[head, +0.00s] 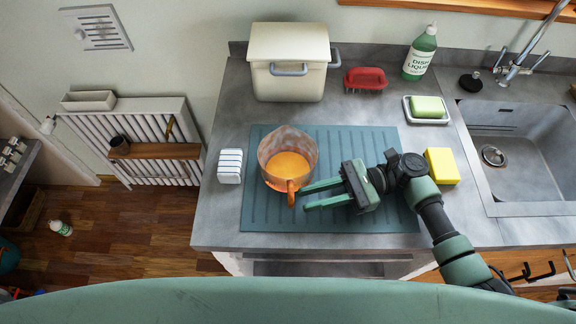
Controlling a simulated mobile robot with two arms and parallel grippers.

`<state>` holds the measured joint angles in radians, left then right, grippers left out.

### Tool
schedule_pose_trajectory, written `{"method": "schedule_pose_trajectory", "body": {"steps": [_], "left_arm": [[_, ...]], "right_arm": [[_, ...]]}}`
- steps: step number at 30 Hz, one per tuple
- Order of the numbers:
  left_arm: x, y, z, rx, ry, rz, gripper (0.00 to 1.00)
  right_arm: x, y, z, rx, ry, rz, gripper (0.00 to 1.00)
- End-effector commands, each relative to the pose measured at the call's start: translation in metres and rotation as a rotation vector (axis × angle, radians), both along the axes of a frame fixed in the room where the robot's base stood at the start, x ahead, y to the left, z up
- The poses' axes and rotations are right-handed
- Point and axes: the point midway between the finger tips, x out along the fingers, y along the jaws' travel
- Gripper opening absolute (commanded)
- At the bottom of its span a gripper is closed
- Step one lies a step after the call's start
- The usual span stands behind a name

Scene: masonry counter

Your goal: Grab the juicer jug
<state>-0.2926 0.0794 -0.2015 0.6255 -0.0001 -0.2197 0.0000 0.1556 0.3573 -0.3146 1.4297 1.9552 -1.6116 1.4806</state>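The juicer jug (273,150), a round metal-looking vessel with an orange inside, stands on the ribbed teal mat (345,143) on the counter. Its orange-brown handle (291,190) points toward the front edge of the counter. My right gripper (304,196) reaches in from the right, low over the mat. Its two green fingers are apart and point left, with the tips just right of the handle. I cannot tell whether a fingertip touches the jug or handle. My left gripper is not in view.
A striped white block (230,166) lies left of the mat. A cream bin (288,80), red brush (366,78), dish liquid bottle (420,54), green soap on a dish (427,107) and yellow sponge (442,166) surround it. The sink (530,165) is right. The mat's front left is clear.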

Motion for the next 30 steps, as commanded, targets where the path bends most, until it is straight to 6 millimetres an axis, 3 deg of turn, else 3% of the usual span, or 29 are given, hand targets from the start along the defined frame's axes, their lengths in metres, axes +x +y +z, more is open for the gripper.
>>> {"method": "schedule_pose_trajectory", "body": {"steps": [9,16,18,19,30], "left_arm": [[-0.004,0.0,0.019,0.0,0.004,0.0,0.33],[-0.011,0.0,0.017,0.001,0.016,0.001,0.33],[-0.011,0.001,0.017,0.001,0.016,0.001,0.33],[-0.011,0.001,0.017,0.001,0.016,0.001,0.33],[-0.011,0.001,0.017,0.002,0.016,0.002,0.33]], "right_arm": [[-0.014,0.046,0.002,0.0,0.0,0.001,0.23],[-0.014,0.048,0.0,-0.001,0.0,0.0,0.23],[-0.014,0.048,0.0,-0.001,0.0,0.0,0.04],[-0.014,0.048,0.0,-0.001,0.0,0.0,0.0],[-0.014,0.047,0.0,-0.001,0.0,-0.001,0.0]]}}
